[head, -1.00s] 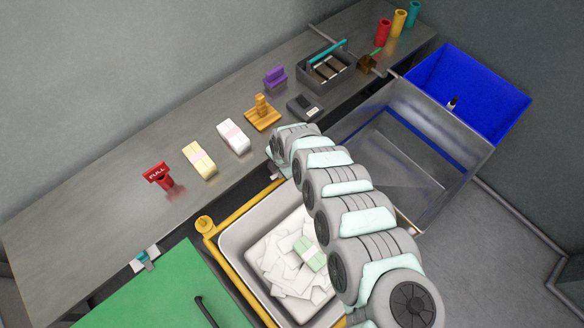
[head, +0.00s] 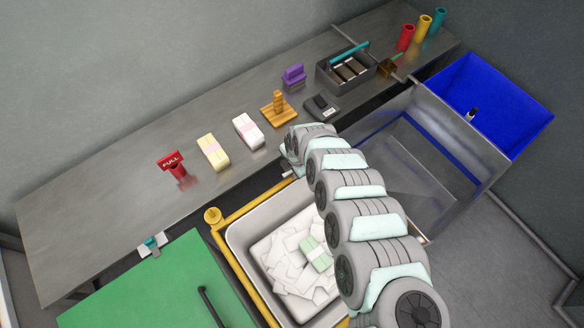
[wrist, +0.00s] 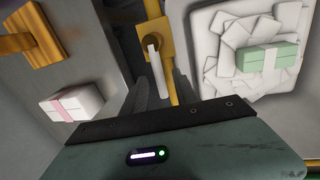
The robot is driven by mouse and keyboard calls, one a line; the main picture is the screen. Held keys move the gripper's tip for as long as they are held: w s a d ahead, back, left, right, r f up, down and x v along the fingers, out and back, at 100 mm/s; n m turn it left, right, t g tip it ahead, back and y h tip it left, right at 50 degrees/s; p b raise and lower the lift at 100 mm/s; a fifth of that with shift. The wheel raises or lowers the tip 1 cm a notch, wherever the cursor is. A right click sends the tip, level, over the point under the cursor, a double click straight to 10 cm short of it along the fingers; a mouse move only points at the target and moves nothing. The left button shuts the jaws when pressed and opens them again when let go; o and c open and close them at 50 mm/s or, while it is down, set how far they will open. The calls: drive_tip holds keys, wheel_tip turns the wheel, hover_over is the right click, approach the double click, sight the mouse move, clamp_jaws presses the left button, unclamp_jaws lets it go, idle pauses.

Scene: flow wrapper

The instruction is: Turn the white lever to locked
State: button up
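The white lever (wrist: 154,62) sits on a yellow bracket of the yellow frame (wrist: 152,12) in the wrist view. Its rounded end is at the top and its bar points down toward my gripper. My gripper (wrist: 163,88) shows as two dark grey fingers, apart, with the lower part of the lever in line with the gap between them. I cannot tell whether the fingers touch it. In the head view my arm hides most of the gripper and the lever.
A bin (head: 237,236) of white paper holding a green banded bundle (head: 316,254) stands beside the yellow frame. The steel counter (head: 110,205) carries a white bundle (head: 248,131), a yellow bundle (head: 213,152) and a wooden stamp (head: 279,110). A blue bin (head: 500,105) is at right.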

wheel_tip(320, 180, up, 11)
drive_tip(key=s+d+p, duration=0.1)
drive_tip(key=p, duration=0.4)
drive_tip(key=shift+s+d+f+p, duration=0.15)
drive_tip(key=shift+s+f+p, duration=0.05)
drive_tip(key=shift+s+p, duration=0.15)
